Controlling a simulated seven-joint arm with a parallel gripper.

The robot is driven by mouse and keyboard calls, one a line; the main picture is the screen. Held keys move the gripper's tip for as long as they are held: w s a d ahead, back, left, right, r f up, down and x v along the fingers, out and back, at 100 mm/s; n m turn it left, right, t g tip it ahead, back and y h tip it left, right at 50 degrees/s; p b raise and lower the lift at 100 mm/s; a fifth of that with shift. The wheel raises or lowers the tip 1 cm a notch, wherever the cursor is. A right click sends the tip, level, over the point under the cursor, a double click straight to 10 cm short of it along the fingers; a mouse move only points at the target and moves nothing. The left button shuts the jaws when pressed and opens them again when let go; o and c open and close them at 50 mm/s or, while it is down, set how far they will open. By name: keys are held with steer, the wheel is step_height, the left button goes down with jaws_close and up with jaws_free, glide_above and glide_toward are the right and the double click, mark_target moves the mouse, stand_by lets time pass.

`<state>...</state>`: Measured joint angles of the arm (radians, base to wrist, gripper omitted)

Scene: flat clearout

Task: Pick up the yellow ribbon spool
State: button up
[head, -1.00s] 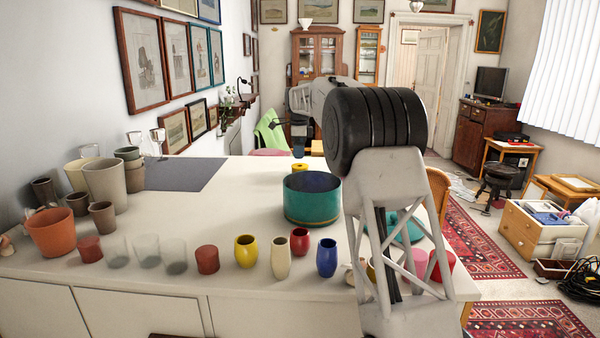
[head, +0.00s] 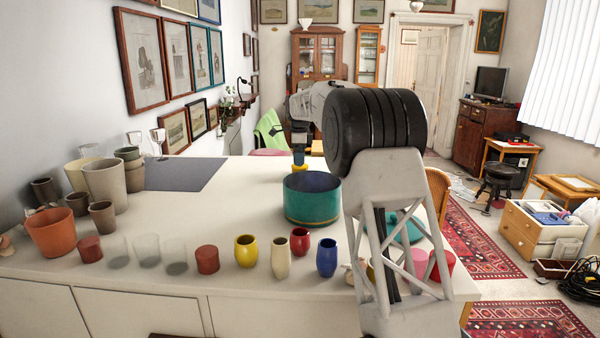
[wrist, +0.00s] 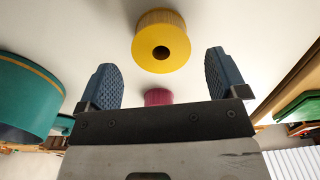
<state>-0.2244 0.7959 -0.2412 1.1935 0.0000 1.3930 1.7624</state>
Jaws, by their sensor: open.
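The yellow ribbon spool (head: 300,168) stands on the white counter behind the teal round container, which partly hides it in the head view. In the wrist view the spool (wrist: 161,50) is upright, with a dark hole in its top, and lies beyond the fingertips, roughly centred between them. My gripper (wrist: 163,70) is open and empty, with a blue ridged finger on each side. In the head view my gripper (head: 299,156) is just above the spool. I cannot tell the exact gap between them.
The teal container (head: 312,205) stands close in front of the spool; its side (wrist: 25,95) shows left in the wrist view. A pink round thing (wrist: 158,97) lies behind the gripper palm. Several cups line the counter's front. A grey mat (head: 185,174) lies at left.

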mark_target(300, 168)
steer(key=shift+d+f, duration=0.15)
steer(key=shift+f, duration=2.45)
steer(key=c, duration=0.9)
step_height(300, 168, up, 10)
